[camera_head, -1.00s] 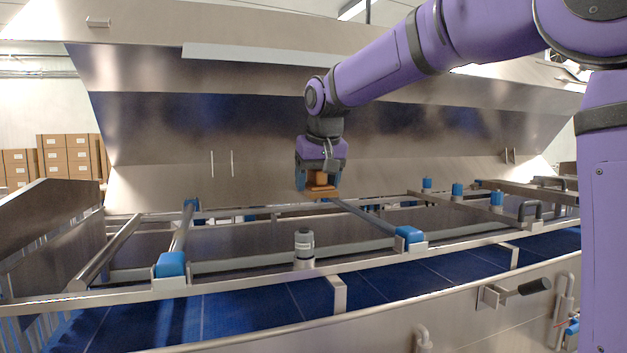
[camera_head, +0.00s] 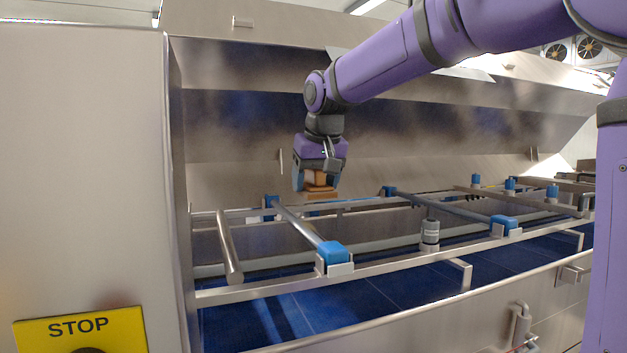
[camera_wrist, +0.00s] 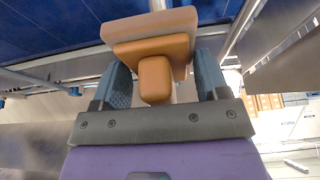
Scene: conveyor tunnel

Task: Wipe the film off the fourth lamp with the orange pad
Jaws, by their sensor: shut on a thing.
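My gripper (camera_head: 319,178) is shut on the handle of the orange pad (camera_head: 321,195). The pad hangs below the fingers, above the frame over the belt, apart from the tubes as far as I can tell. In the wrist view the pad (camera_wrist: 150,28) shows beyond its orange handle block (camera_wrist: 155,80), between blue-grey fingers. Long tubes cross the frame. One tube (camera_head: 298,225) ends in a blue cap (camera_head: 332,252) at the front. Another tube (camera_head: 440,206) lies farther right with a blue cap (camera_head: 504,224). I cannot tell which is the fourth lamp, and no film is discernible.
A steel wall (camera_head: 85,180) with a yellow STOP plate (camera_head: 80,329) fills the left. A steel hood (camera_head: 400,125) stands behind the frame. A small grey cylinder (camera_head: 430,231) stands near the front rail (camera_head: 400,258). The blue belt (camera_head: 330,302) runs below.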

